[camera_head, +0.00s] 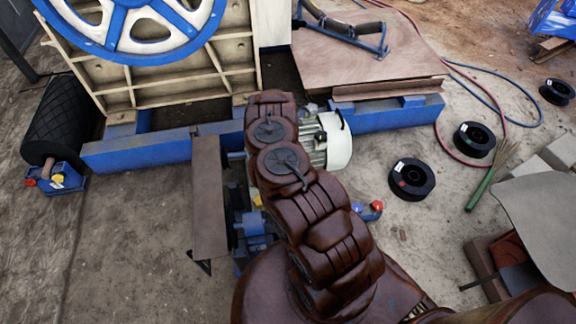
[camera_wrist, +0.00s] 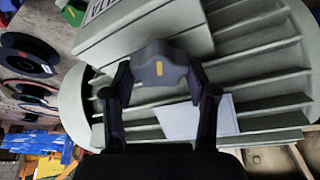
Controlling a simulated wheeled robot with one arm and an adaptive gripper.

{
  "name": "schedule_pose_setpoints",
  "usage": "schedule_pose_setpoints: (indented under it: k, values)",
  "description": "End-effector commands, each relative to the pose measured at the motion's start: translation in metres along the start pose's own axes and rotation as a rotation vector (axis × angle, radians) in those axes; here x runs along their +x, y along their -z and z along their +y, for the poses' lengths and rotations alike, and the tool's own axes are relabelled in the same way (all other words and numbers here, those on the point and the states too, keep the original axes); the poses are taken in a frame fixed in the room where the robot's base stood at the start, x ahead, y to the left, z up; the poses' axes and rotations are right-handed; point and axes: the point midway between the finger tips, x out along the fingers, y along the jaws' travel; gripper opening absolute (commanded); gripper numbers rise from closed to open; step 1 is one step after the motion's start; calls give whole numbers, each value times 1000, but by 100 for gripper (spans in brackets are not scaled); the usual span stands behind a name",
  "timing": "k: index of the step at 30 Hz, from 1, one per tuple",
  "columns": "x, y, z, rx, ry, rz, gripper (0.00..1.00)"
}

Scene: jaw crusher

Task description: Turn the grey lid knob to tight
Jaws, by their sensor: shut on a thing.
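The dark grey lid knob (camera_wrist: 158,62) has a short yellow mark on its face and sits in the upper middle of the wrist view. It is on a pale grey-green finned motor housing (camera_wrist: 265,45), beside a raised box-like part. My gripper (camera_wrist: 160,74) has one finger on each side of the knob and is shut on it. In the head view the pale motor (camera_head: 337,142) shows only partly behind my brown arm. The knob and my gripper are hidden there. I cannot read any tight marking.
A blue steel frame (camera_head: 130,155) and a large blue wheel (camera_head: 140,48) stand at the back left. Black cable reels (camera_head: 411,179) and a hose lie on the floor to the right. A brown plate (camera_head: 208,195) stands left of my arm. Open floor lies at front left.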

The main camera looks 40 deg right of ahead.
Motion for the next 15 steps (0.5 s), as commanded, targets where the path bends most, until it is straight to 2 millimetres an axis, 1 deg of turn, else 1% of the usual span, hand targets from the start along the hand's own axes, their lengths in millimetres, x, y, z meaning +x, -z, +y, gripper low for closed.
schedule_pose_setpoints:
  k: [1,15]
  values:
    - [-2,0,-1,7,-4,-1,23]
    - [0,1,-1,40,-16,2,22]
